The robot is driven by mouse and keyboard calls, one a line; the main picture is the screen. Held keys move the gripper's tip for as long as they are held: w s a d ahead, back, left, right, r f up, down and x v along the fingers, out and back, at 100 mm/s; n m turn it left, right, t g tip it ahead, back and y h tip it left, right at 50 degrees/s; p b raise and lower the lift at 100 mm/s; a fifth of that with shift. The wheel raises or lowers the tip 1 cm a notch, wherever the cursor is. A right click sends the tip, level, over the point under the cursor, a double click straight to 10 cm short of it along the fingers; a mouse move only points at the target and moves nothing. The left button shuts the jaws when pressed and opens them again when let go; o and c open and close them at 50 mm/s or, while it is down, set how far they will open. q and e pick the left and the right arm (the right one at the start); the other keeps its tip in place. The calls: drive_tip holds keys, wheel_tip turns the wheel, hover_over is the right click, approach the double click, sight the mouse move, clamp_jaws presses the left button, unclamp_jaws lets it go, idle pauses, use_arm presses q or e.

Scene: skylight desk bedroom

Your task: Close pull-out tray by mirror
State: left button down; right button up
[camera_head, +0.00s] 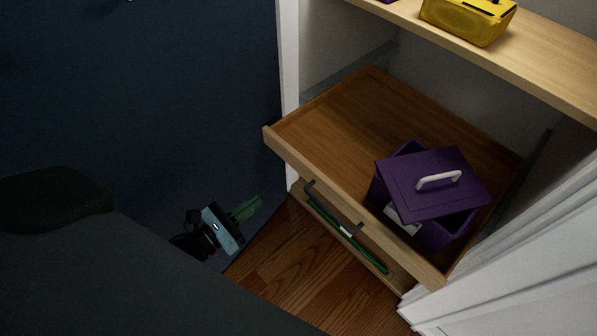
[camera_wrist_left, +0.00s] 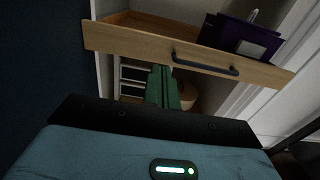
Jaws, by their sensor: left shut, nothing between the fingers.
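The wooden pull-out tray (camera_head: 340,115) is slid out of a white-sided cabinet, and its front board carries a dark bar handle (camera_head: 333,211). In the left wrist view the tray's front (camera_wrist_left: 130,42) and handle (camera_wrist_left: 205,65) lie ahead and above the fingers. A purple lidded box (camera_head: 425,185) with a white lid handle stands on the tray, its lid askew. My left gripper (camera_head: 257,203) is shut and empty, left of the tray front and apart from it. Its green fingers also show in the left wrist view (camera_wrist_left: 162,85). I see no mirror. My right gripper is out of view.
A yellow case (camera_head: 468,18) sits on the shelf (camera_head: 520,50) above the tray. White panelling (camera_head: 530,240) stands close on the tray's right. A dark blue wall (camera_head: 130,80) is on the left. Bare wood floor (camera_head: 300,260) shows below the tray front.

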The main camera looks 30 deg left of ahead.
sight(304, 166)
use_arm(q)
drive_tip(key=x, duration=1.4)
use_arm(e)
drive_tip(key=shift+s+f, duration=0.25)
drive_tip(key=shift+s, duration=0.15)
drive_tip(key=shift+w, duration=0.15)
